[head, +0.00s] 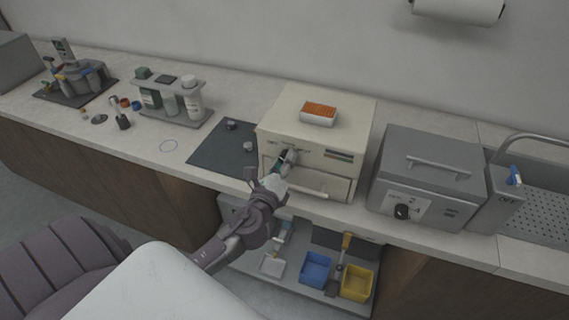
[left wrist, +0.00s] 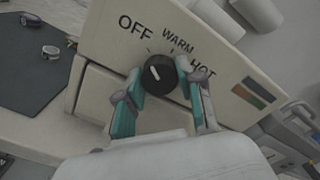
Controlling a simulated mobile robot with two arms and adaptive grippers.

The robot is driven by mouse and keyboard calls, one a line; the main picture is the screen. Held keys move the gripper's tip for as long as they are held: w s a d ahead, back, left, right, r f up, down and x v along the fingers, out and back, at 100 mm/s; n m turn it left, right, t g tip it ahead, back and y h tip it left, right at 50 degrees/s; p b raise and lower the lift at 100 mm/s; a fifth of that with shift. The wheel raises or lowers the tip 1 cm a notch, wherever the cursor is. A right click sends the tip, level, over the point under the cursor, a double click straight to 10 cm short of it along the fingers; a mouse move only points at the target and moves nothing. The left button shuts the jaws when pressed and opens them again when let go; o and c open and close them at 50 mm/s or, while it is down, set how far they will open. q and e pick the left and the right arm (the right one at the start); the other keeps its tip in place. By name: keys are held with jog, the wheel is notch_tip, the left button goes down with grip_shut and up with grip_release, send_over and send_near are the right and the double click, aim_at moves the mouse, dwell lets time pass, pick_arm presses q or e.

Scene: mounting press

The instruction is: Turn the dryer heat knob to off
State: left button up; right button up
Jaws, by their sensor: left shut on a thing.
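The dryer (head: 305,135) is a cream box on the counter, with a drawer at its lower front. Its heat knob (left wrist: 159,74) is a round black dial with a white pointer mark, under the printed words OFF, WARM and HOT. The pointer leans to the upper left, towards the OFF side; the exact setting is hard to tell. My left gripper (left wrist: 156,97) is at the knob, with a teal-padded finger on each side, shut on it. In the head view the left gripper (head: 283,165) covers the knob. My right gripper is in neither view.
An orange-topped box (head: 318,114) sits on the dryer. A grey machine (head: 428,178) with a numbered dial stands to its right, beside a sink (head: 545,200). A dark mat (head: 222,150) lies left of the dryer. Blue (head: 316,268) and yellow (head: 356,283) bins stand on a shelf below.

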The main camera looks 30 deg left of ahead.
pick_arm(q)
jog(key=shift+n, duration=0.3)
jog(key=o, duration=1.2)
jog(key=shift+c, duration=0.2)
jog(key=v, duration=1.2)
jog(key=shift+f, duration=0.1)
